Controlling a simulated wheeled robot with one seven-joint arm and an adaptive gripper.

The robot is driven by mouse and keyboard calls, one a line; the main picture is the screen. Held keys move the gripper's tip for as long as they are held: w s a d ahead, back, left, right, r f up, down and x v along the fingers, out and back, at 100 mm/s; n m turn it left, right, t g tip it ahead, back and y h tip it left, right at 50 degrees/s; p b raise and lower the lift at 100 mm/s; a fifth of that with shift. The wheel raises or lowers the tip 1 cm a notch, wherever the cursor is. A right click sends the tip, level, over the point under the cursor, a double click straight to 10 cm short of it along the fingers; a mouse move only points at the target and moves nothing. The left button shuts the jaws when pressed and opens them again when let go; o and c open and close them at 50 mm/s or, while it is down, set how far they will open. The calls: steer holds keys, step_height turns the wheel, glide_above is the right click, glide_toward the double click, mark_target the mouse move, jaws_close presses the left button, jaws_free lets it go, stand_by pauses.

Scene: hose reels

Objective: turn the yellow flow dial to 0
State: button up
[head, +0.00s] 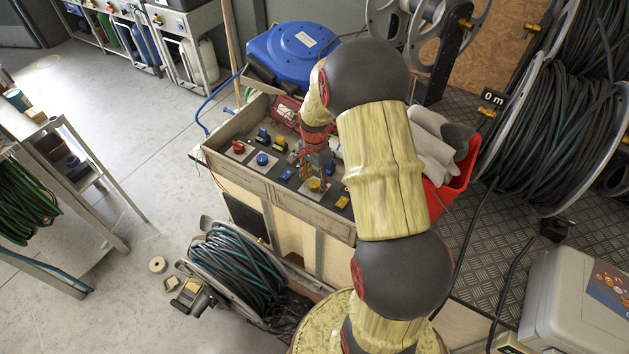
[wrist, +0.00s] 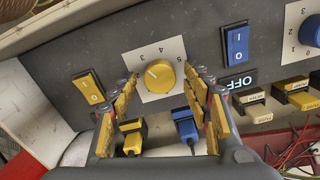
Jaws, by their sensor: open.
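The yellow flow dial (wrist: 159,76) is a round knob on a white plate with numbers; 3, 4 and 5 show along its upper edge. A pale mark on the knob seems to point up-left, near the 3, but it is small. My gripper (wrist: 162,84) is open, with one finger to the left and one to the right of the dial. I cannot tell whether either finger touches it. The fingers hide the lower corners of the plate. In the head view the dial (head: 314,184) sits on the grey panel, just below my gripper (head: 314,167).
A yellow rocker switch (wrist: 88,88) is left of the dial, a blue one (wrist: 235,44) right. A yellow plug (wrist: 132,138) and a blue plug (wrist: 186,126) sit below, close to the fingers. A blue dial (head: 262,159) and red dial (head: 239,147) share the panel.

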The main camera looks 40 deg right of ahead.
steer(key=shift+c, duration=0.8)
steer(key=c, duration=1)
